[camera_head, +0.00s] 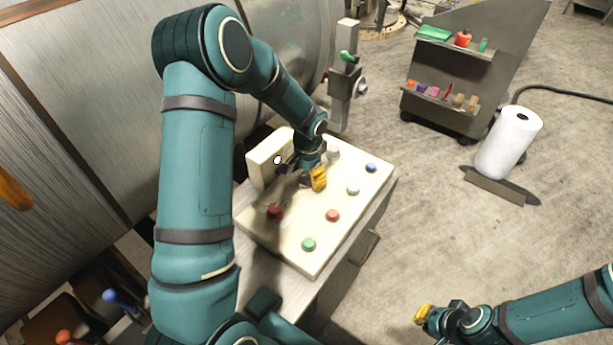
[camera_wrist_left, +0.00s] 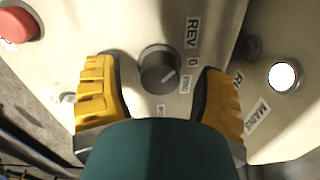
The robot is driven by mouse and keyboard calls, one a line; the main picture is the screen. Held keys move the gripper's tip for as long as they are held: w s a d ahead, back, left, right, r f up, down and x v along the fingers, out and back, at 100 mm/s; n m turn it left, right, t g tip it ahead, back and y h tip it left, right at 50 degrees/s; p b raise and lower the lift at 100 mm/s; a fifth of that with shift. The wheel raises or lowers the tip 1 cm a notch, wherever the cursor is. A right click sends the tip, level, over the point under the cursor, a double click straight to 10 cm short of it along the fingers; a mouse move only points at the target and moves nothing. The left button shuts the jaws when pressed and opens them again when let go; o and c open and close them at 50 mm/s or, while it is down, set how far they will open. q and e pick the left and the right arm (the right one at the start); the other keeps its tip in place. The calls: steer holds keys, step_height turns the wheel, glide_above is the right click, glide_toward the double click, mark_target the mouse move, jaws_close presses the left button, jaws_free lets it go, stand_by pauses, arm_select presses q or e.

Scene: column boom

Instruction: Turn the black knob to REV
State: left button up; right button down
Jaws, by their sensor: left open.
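The REV label (camera_wrist_left: 192,31) is above the 0. My left gripper (camera_wrist_left: 160,92) is open, with one yellow finger on each side of the knob and visible gaps. I cannot tell its height above the panel. In the head view my left gripper (camera_head: 312,180) is over the panel and the knob cannot be made out. My right gripper (camera_head: 423,314) is at the lower right, away from the panel.
The control panel (camera_head: 300,258) also carries red buttons (camera_head: 333,215), a green button (camera_head: 308,244), a blue button (camera_head: 371,167) and grey ones. A raised box with a white lamp (camera_head: 277,160) stands at the panel's back left.

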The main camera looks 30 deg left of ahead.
mark_target(307, 177)
arm_select(q)
step_height(307, 177, up, 11)
steer(key=shift+d+r, duration=0.2)
steer(key=shift+d, duration=0.05)
steer(key=shift+s, duration=0.15)
stand_by(0.5)
